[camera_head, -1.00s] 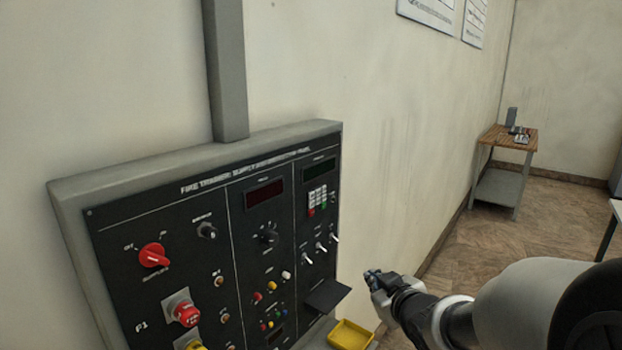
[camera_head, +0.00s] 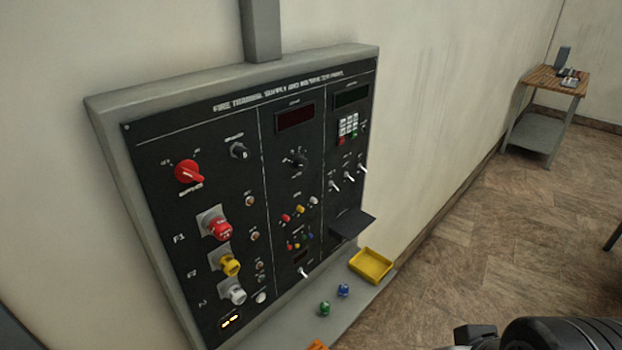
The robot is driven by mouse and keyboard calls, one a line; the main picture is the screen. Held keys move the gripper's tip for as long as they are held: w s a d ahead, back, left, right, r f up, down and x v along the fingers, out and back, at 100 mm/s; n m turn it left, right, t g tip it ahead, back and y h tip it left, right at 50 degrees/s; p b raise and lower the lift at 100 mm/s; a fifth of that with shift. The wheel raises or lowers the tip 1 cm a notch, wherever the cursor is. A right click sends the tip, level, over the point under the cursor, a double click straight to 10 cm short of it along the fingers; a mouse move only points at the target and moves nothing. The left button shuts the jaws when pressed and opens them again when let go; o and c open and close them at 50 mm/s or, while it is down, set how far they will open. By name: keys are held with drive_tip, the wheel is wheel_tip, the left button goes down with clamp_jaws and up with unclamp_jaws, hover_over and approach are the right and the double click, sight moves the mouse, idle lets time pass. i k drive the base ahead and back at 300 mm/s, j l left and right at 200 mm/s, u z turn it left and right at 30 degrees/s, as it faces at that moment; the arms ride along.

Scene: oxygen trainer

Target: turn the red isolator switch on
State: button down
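The red isolator switch (camera_head: 188,172) is a round rotary knob at the upper left of the black control panel (camera_head: 160,142). Its raised grip lies tilted across the dial, and small labels sit above and below it, too blurred to read. Nothing touches the knob. My gripper is out of the picture now; only a dark part of my arm shows at the bottom right, well away from the panel.
Below the switch are red (camera_head: 219,229), yellow (camera_head: 230,266) and white (camera_head: 236,295) connectors. A grey ledge with a yellow tray (camera_head: 371,265) and small green (camera_head: 325,308) and blue (camera_head: 343,290) pieces juts out below. A wooden-topped table (camera_head: 556,80) stands far right. Floor between is clear.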

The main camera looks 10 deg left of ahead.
sight(187, 171)
drive_tip(key=u, duration=1.4)
